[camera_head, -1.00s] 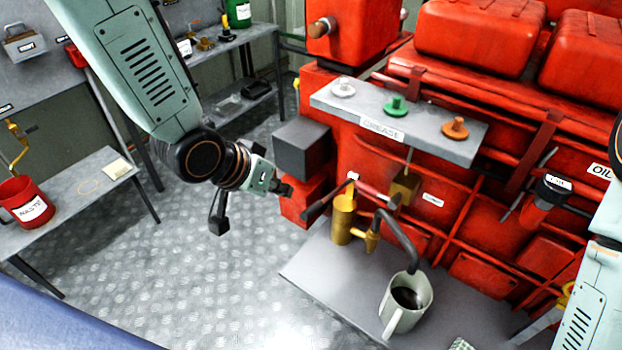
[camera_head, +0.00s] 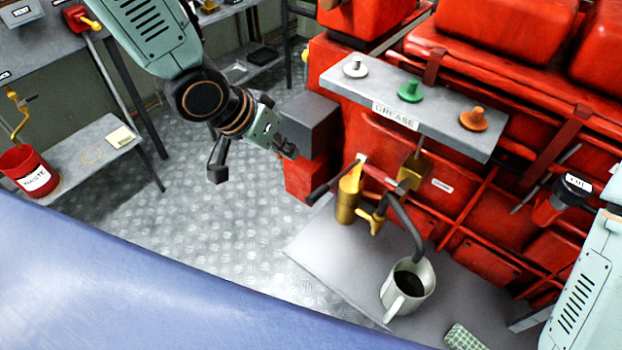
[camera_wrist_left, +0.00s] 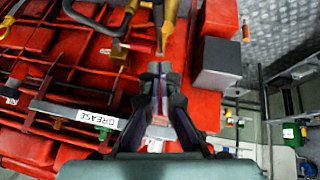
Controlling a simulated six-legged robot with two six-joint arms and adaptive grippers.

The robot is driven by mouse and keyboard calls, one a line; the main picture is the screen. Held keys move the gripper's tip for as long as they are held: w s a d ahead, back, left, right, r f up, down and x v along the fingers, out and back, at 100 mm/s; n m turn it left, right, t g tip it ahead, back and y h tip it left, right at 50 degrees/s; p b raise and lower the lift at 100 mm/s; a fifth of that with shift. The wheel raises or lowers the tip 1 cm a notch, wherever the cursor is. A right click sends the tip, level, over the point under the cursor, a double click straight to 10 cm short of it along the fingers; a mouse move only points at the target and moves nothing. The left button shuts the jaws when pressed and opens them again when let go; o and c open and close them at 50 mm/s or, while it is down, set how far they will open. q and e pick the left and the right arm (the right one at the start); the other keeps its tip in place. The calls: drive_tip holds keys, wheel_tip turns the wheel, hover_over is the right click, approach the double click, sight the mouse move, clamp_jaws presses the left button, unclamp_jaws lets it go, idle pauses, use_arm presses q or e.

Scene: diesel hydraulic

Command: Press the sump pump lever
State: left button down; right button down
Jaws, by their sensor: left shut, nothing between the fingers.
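The sump pump is a brass cylinder (camera_head: 348,196) on the grey shelf of the red engine. Its lever (camera_head: 320,194) has a black grip that sticks out to the left of the cylinder. My left gripper (camera_head: 291,152) is shut and empty. In the head view it shows above and left of the lever, in front of the dark grey block, apart from the lever. In the left wrist view the shut fingers (camera_wrist_left: 160,68) point toward the brass pump parts (camera_wrist_left: 168,25) at the top.
A mug (camera_head: 407,288) with dark liquid stands on the shelf under a black hose (camera_head: 405,225). The grease ledge (camera_head: 340,78) overhangs the pump. A dark grey block (camera_head: 309,124) lies close to my left gripper. A red waste bucket (camera_head: 28,172) stands on the left bench.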

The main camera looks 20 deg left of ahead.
use_arm(q)
drive_tip(key=d+x, duration=0.1)
drive_tip(key=x, duration=0.3)
hover_over(321, 187)
drive_tip(key=s+a, duration=0.1)
drive_tip(key=a, duration=0.1)
wheel_tip(321, 187, down, 5)
drive_tip(key=f, duration=0.1)
drive_tip(key=b, duration=0.1)
drive_tip(key=f, duration=0.1)
drive_tip(key=shift+s+d+f, duration=0.5)
drive_tip(key=shift+f, duration=0.35)
drive_tip(key=shift+s+a, duration=0.1)
drive_tip(key=shift+a, duration=0.05)
use_arm(e)
drive_tip(key=shift+d+f, duration=0.2)
drive_tip(key=shift+f, duration=0.6)
use_arm(q)
drive_tip(key=shift+f, duration=0.1)
